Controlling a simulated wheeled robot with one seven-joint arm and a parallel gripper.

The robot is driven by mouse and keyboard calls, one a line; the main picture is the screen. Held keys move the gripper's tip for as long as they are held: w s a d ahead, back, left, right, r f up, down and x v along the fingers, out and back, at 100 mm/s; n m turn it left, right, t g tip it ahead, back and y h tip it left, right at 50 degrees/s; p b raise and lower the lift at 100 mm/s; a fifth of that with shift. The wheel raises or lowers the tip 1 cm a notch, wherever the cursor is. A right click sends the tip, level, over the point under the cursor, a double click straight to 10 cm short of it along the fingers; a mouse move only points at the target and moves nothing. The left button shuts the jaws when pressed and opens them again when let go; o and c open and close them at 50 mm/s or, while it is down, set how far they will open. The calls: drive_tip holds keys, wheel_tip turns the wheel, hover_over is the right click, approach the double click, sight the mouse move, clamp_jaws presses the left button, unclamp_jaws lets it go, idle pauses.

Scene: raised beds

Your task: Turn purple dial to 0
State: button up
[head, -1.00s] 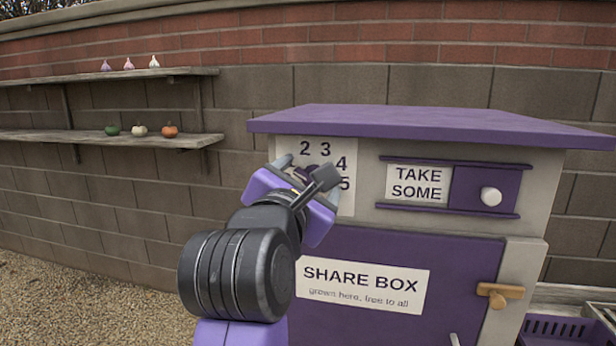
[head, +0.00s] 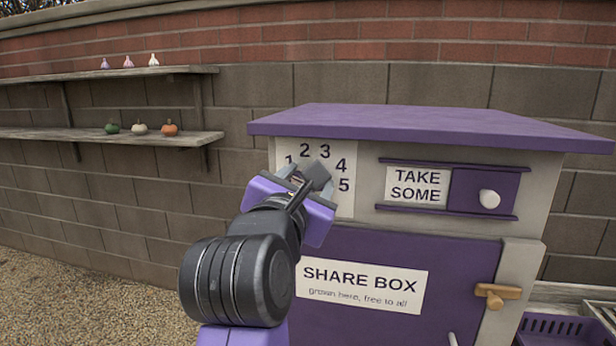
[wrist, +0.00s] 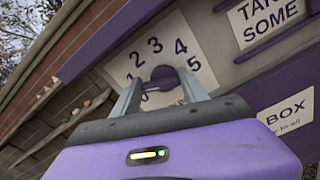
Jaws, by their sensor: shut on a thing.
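The purple dial (wrist: 164,76) sits on a white number card (head: 345,205) at the upper left of the share box. In the head view my gripper hides most of the dial; 1 to 5 show around it. In the wrist view the card looks tilted, and the 0 shows partly near the left finger. My gripper (wrist: 161,90) is shut on the dial, one finger on each side of it. In the head view my gripper (head: 307,182) lies in front of the card. I cannot tell exactly which number the dial points to.
The share box has an overhanging purple lid (head: 430,127), a sliding panel with a white knob (head: 489,199), and a door with a wooden latch (head: 497,295). Shelves (head: 110,138) with small pumpkins and garlic hang on the wall at left. A purple crate (head: 560,330) stands at lower right.

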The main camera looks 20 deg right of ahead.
drive_tip(key=shift+a+f+n+p, duration=0.1)
drive_tip(key=shift+f+n+p, duration=0.05)
drive_tip(key=shift+n+p, duration=2.95)
drive_tip(key=shift+f, duration=0.1)
drive_tip(key=o, duration=1.4)
drive_tip(key=shift+a, duration=0.1)
